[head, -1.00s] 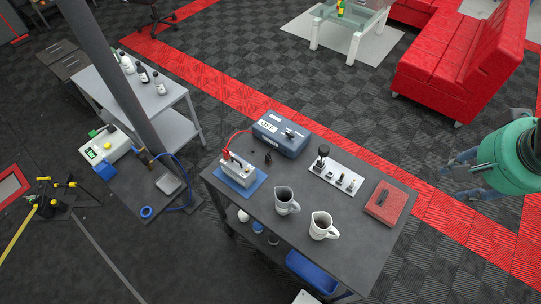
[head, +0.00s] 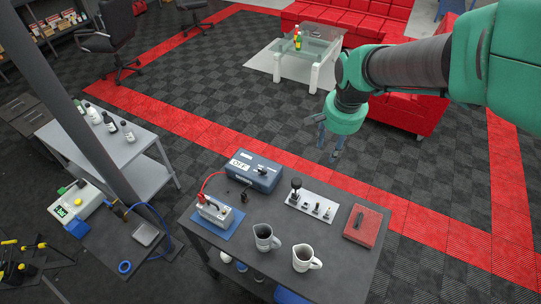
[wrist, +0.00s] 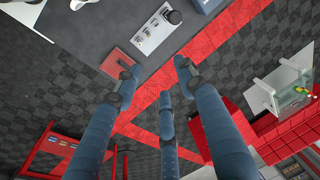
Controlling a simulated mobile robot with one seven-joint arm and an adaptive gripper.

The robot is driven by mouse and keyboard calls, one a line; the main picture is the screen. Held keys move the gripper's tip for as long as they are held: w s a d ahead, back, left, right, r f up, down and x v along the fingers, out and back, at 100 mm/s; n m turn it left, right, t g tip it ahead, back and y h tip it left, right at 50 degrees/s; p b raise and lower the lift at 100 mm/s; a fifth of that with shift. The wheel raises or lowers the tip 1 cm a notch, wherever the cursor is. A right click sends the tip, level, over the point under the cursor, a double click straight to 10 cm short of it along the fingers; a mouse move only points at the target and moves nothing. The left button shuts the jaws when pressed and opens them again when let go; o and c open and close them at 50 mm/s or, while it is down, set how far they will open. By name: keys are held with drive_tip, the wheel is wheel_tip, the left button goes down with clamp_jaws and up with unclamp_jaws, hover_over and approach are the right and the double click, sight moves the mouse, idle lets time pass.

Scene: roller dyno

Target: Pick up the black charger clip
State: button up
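The black charger clip (head: 244,197) lies small and dark on the dark workbench (head: 285,216) in the head view, just in front of the blue charger box (head: 262,178) with its OFF label. The grey battery (head: 214,213) stands left of it on a blue mat, with a red lead running to it. My gripper (head: 328,142) is up in the air beyond the bench's far edge, right of the clip and well apart from it. In the wrist view its fingers (wrist: 157,77) are spread wide with nothing between them. The clip does not show in the wrist view.
A metal plate with knobs (head: 312,206), two mugs (head: 265,238) (head: 303,258) and a red case (head: 362,224) stand on the bench. A grey pillar (head: 85,125) rises at the left, by a side table with bottles (head: 110,121). Open floor lies behind the bench.

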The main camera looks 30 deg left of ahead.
drive_tip(key=s+a+f+g+p, duration=0.1)
drive_tip(key=s+a+f, duration=0.2)
drive_tip(key=a+f, duration=1)
drive_tip(key=s+a+f+h+p, duration=0.1)
drive_tip(key=s+a+f+p, duration=0.1)
drive_tip(key=a+f, duration=1.1)
drive_tip(key=s+a, duration=0.1)
drive_tip(key=a, duration=0.3)
drive_tip(key=shift+s+a+g+p, duration=0.15)
drive_tip(key=shift+g+p, duration=0.15)
drive_tip(key=shift+g, duration=0.1)
drive_tip(key=shift+f, duration=0.2)
hover_over(244, 193)
drive_tip(key=shift+s+f, duration=0.15)
drive_tip(key=shift+f, duration=4)
drive_tip(key=shift+f, duration=0.15)
drive_tip(key=shift+f, duration=2.45)
drive_tip(key=shift+c, duration=0.2)
